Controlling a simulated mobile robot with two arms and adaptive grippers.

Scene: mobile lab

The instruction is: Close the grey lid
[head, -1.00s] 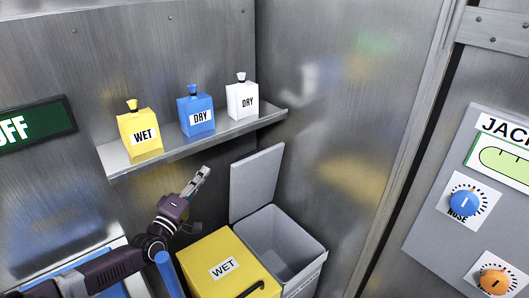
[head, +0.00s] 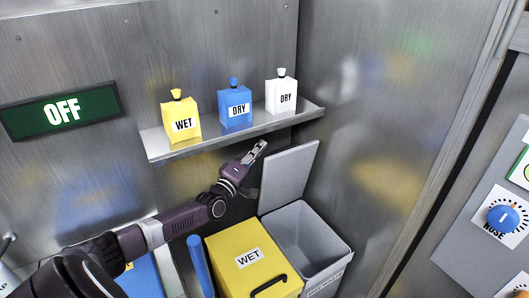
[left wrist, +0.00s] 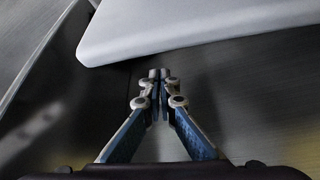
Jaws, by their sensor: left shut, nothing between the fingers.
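The grey lid (head: 289,178) stands raised and upright at the back of the open grey bin (head: 310,236) in the head view. The bin's inside shows and looks empty. My left gripper (head: 262,145) is shut and empty, just above and left of the lid's top left corner, under the shelf. In the left wrist view the lid (left wrist: 190,28) fills the top of the picture, with its edge close beyond the fingertips (left wrist: 160,74). I cannot tell whether the fingers touch it. My right gripper is not in view.
A yellow bin (head: 236,268) marked WET, with a black handle, stands left of the grey bin. A metal wall stands close on the right.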

